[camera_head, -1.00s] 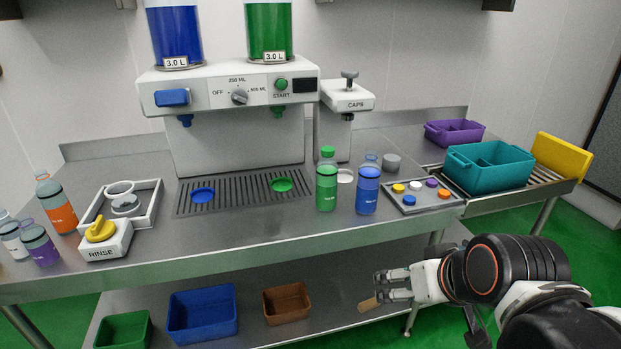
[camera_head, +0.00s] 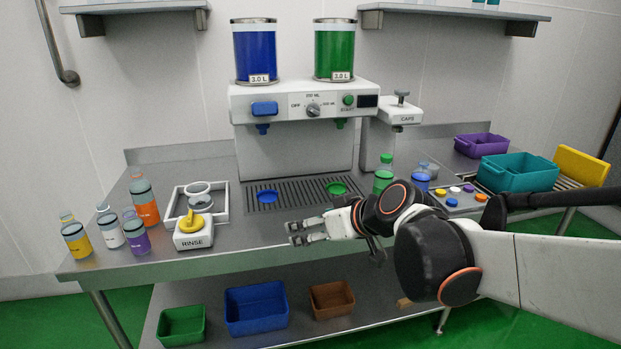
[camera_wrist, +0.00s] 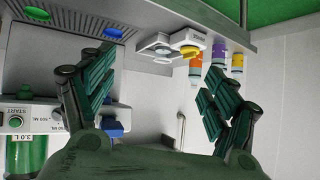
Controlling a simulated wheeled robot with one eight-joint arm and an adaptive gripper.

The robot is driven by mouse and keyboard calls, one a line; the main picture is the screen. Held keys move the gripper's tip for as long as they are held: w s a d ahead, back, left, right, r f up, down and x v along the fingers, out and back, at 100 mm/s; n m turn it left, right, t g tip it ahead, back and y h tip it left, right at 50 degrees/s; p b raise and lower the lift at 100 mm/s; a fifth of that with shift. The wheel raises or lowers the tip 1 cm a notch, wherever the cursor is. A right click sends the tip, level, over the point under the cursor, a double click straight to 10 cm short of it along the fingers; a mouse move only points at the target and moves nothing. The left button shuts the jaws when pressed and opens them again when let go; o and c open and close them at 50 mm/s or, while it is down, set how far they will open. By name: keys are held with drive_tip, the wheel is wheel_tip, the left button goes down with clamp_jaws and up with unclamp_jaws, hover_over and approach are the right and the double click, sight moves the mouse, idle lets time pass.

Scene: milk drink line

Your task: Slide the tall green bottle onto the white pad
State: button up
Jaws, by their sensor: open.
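The tall green bottle (camera_head: 384,178) stands upright on the counter below the caps unit, with its green cap on. My arm hides its lower part in the head view. I cannot make out the white pad now; the bottle and my arm cover that area. My gripper (camera_head: 294,233) is open and empty, at the counter's front edge, left of the bottle and apart from it. In the wrist view the spread fingers of my gripper (camera_wrist: 160,68) have nothing between them, and the green bottle does not show.
A blue bottle (camera_head: 421,179) stands close right of the green one, beside the cap tray (camera_head: 466,209). The dispenser (camera_head: 300,125) with its drip grate stands behind. The rinse unit (camera_head: 194,232) and several bottles are at the left. Bins sit on the lower shelf.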

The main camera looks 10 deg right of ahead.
drive_tip(key=w+d+r+t+p, duration=0.1)
drive_tip(key=w+d, duration=0.3)
drive_tip(key=w, duration=0.2)
drive_tip(key=w+d+t, duration=0.2)
drive_tip(key=w+d, duration=0.1)
drive_tip(key=w, duration=0.3)
drive_tip(key=m+t+h+p, duration=0.3)
drive_tip(key=m+t+h, duration=0.25)
drive_tip(key=h, duration=0.25)
approach(385, 173)
drive_tip(key=shift+g, duration=0.25)
drive_tip(key=w+d+b, duration=0.1)
drive_tip(key=w, duration=0.3)
drive_tip(key=w+d+b, duration=0.1)
drive_tip(key=w, duration=0.3)
drive_tip(key=w+f, duration=0.1)
drive_tip(key=w, duration=0.3)
drive_tip(key=shift+w+d+b, duration=0.25)
drive_tip(key=shift+d+b, duration=0.15)
drive_tip(key=shift+c, duration=0.2)
drive_tip(key=c, duration=1.6)
drive_tip(key=shift+o, duration=0.2)
drive_tip(key=w+d, duration=0.3)
drive_tip(key=w, duration=0.2)
drive_tip(key=shift+d+b, duration=0.35)
drive_tip(key=shift+b, duration=0.05)
